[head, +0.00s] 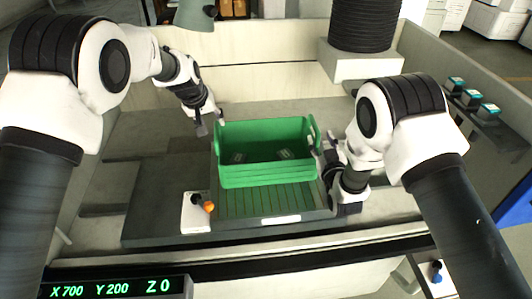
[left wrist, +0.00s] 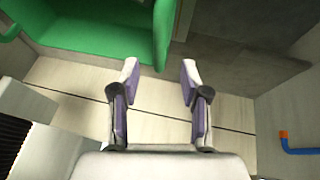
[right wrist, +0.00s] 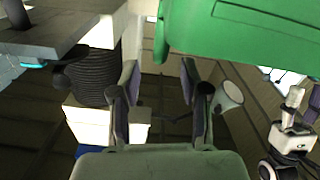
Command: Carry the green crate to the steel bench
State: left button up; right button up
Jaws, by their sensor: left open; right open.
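The green crate (head: 268,177) stands upright inside a pale-walled tank, on a grooved plate (head: 230,205). Two small dark patches with light marks show inside it. My left gripper (head: 209,124) is open and empty beside the crate's back left corner. In the left wrist view, the open left fingers (left wrist: 160,75) are apart from the crate (left wrist: 90,50). My right gripper (head: 322,155) is open close to the crate's right end; contact is unclear. In the right wrist view, the open right fingers (right wrist: 160,75) have the crate (right wrist: 245,35) to their upper right. I cannot identify a steel bench.
Small teal-topped boxes (head: 472,98) sit on a ledge at right. The tank's front wall (head: 350,275) lies below.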

aim_at(216, 128)
pick_arm(q)
jog(key=x, duration=0.6)
jog(key=shift+w, duration=0.15)
pick_arm(e)
jog(key=w, duration=0.5)
jog(key=shift+w+a+f, duration=0.2)
jog(key=shift+w+a, duration=0.1)
jog(key=shift+w, duration=0.1)
pick_arm(q)
jog(key=shift+r, duration=0.1)
pick_arm(e)
jog(key=shift+s+r, duration=0.1)
pick_arm(q)
grip_shut()
pick_arm(e)
grip_shut()
